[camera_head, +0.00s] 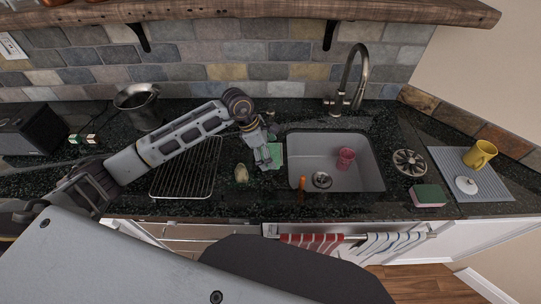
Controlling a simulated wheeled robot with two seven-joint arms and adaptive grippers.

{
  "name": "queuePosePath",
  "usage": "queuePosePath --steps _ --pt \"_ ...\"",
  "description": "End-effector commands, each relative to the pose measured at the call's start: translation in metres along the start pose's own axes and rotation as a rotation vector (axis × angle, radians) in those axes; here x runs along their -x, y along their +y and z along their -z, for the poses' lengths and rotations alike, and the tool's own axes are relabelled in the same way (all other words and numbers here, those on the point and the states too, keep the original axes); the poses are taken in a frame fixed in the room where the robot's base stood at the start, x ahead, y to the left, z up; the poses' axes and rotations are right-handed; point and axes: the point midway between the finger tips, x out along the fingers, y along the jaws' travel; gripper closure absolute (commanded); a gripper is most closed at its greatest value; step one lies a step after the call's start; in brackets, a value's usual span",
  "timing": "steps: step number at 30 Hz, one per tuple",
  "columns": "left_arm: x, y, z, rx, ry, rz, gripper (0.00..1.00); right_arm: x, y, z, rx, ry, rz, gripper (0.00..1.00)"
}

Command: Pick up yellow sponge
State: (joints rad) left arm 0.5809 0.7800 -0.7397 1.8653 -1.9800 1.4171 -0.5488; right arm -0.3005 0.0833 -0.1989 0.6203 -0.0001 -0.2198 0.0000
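My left arm comes in from the left, and its gripper (263,160) points down at the counter just left of the sink. A pale green flat item (277,153) lies at the gripper, partly hidden by it; it may be a sponge, and no yellow side shows. I cannot tell whether the fingers touch it or how far apart they are. Another sponge-like block (429,195), green on top and reddish below, lies right of the sink. No clearly yellow sponge shows. My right gripper is not in view.
The sink (360,178) holds a pink cup (345,159). A faucet (350,85) rises behind it. A wire rack (184,180), a small beige item (241,173) and a metal pot (139,104) are to the left. A yellow mug (480,154) stands on a ridged mat (450,165) at right.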

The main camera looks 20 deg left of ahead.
Motion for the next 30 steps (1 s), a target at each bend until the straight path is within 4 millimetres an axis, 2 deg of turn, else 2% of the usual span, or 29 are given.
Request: queuePosePath --steps 8,12,15,30 --pt "0.0003 -0.0001 0.0001 0.0 0.0 0.0 0.0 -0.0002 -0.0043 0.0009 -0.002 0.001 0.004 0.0" --pt "0.0003 0.0 0.0001 0.0 0.0 0.0 0.16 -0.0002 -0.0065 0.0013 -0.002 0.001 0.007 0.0" --pt "0.0004 0.0 0.0001 0.0 0.0 0.0 0.24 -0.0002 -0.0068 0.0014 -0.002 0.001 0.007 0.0" --pt "0.003 0.003 0.0021 0.002 0.001 -0.001 0.26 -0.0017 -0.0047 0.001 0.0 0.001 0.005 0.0"
